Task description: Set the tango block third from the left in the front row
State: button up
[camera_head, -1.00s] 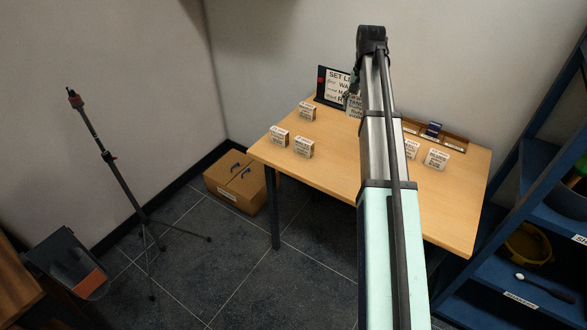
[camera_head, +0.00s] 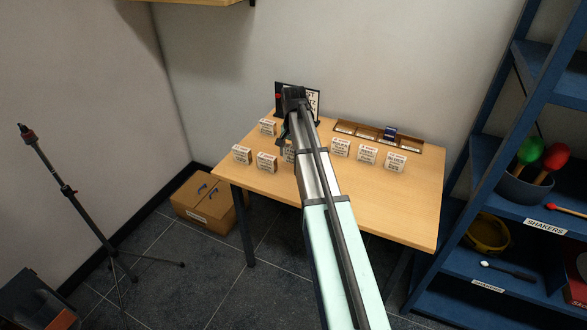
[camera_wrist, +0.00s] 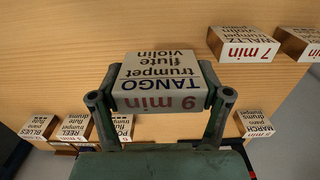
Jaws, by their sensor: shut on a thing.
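The tango block (camera_wrist: 158,82), white-faced with black lettering and a red "9 min", is between the fingers of my gripper (camera_wrist: 160,100) in the wrist view. In the head view, a part of a white block (camera_head: 289,154) shows under my gripper, largely hidden by my arm. The waltz block (camera_wrist: 243,44) and another block (camera_wrist: 300,42) are at the upper right of the wrist view. They match the two front-left blocks (camera_head: 267,162) (camera_head: 242,155) in the head view. I cannot tell whether the tango block touches the table.
The march block (camera_wrist: 254,123) stands farther back. The blues (camera_wrist: 37,127), reel (camera_wrist: 75,128) and a third block (camera_wrist: 122,127) stand at the wrist view's lower left. A sign (camera_head: 284,90) and wooden tray (camera_head: 345,128) are at the table's back.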

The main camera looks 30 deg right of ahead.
jog(key=shift+f+p, duration=0.4)
jog(key=shift+f, duration=3.35)
jog(key=shift+f, duration=0.15)
jog(key=o, duration=1.1)
jog(key=shift+o, duration=0.2)
notch_tip(320, 180, up, 12)
jog(key=shift+r+b, duration=0.2)
jog(key=shift+b, duration=0.8)
